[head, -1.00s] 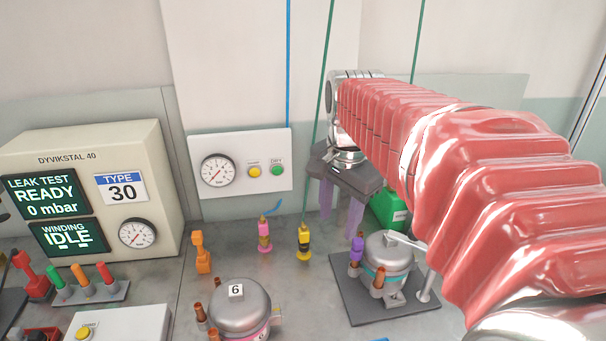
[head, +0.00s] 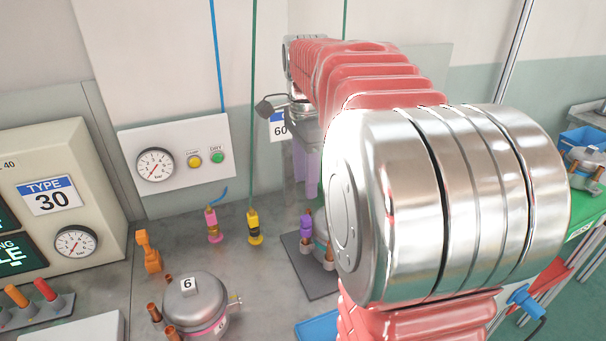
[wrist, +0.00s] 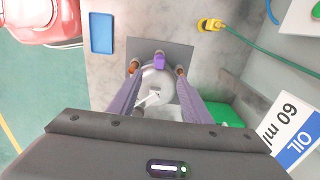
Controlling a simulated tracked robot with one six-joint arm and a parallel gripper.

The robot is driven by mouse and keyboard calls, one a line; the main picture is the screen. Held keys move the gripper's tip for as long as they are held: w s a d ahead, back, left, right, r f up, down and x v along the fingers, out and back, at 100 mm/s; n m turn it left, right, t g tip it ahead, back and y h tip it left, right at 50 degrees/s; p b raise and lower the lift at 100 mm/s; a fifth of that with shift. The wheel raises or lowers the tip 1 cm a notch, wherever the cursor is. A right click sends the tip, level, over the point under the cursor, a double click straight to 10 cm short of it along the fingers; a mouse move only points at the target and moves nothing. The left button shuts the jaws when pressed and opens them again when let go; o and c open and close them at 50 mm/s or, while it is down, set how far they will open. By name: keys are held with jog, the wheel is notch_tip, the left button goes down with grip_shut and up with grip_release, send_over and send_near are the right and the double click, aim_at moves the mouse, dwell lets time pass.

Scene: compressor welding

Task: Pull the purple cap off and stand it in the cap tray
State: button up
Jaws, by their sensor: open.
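The purple cap (head: 306,226) sits on a stub of the silver compressor (wrist: 151,90), which stands on a dark square plate (head: 306,272). In the wrist view the cap (wrist: 159,60) shows between and a little beyond the tips of my gripper (wrist: 157,69). My gripper's purple fingers are apart and empty. In the head view my gripper (head: 305,196) hangs above the cap, clear of it. My arm hides much of the compressor in the head view. A blue flat tray (head: 319,327) lies beside the plate; I cannot tell if it is the cap tray.
A second compressor marked 6 (head: 190,303) stands front left. Yellow (head: 254,228) and pink (head: 212,225) connectors stand behind, with an orange part (head: 148,252) left of them. A grey rack (head: 62,307) holds coloured pieces. An oil sign (wrist: 294,130) and green box (wrist: 224,114) are close to my gripper.

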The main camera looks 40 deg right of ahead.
aim_at(305, 217)
notch_tip(305, 217, down, 13)
jog(key=shift+f, duration=0.1)
dwell(0.6)
jog(key=shift+c, duration=0.2)
grip_shut()
dwell(0.5)
dwell(0.6)
jog(key=shift+r, duration=0.4)
jog(key=shift+r, duration=1.95)
